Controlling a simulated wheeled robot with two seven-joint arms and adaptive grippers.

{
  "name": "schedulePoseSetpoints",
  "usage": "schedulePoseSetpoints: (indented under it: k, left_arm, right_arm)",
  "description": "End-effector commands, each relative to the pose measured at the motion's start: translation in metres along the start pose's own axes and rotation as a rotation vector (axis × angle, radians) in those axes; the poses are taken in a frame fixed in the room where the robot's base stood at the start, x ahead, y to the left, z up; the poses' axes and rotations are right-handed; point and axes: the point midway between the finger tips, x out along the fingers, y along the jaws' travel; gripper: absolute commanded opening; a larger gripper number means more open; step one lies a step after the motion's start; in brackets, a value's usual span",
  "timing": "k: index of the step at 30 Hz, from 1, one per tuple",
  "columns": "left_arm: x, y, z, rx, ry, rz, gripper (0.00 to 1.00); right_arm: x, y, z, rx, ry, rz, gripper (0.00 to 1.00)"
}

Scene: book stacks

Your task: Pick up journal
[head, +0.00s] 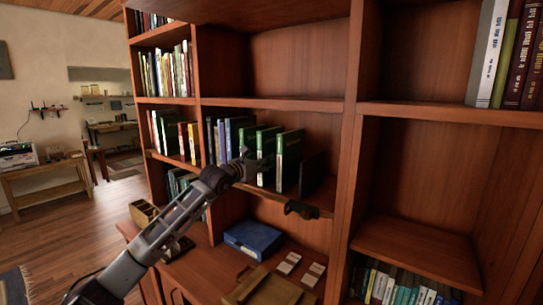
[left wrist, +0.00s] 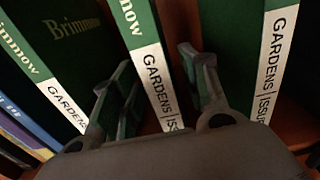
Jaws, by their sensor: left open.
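Several green journals with white spine labels stand upright on the middle shelf (head: 320,208). In the left wrist view, one journal (left wrist: 152,75) labelled "GARDENS" stands between the two fingers of my left gripper (left wrist: 160,97). The fingers are open, one on each side of it, with a gap showing on the right. Another green journal (left wrist: 85,45) is left of the left finger, and a third (left wrist: 262,70) is right of the right finger. In the head view, my left gripper (head: 262,166) is at the journals' spines and partly hides them. My right gripper is not in view.
Blue and dark books (head: 222,140) stand left of the journals. A dark upright panel (head: 312,176) is to their right, and a small dark object (head: 301,209) is at the shelf's front edge. A blue box (head: 253,239) lies on the surface below.

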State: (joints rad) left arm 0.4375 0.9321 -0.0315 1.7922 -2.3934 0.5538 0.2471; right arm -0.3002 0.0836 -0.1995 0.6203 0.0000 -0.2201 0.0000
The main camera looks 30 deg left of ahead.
Motion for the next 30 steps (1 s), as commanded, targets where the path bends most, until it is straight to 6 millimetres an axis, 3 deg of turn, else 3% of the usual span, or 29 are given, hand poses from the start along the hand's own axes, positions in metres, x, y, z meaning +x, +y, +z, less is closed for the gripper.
schedulePoseSetpoints:
  k: [15,30]
  left_arm:
    - [0.035,-0.002,0.001,-0.001,-0.001,0.000,0.45]
    - [0.039,-0.002,-0.001,0.001,-0.001,0.000,0.45]
  right_arm:
    - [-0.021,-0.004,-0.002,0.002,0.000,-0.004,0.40]
    - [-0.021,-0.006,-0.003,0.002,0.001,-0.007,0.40]
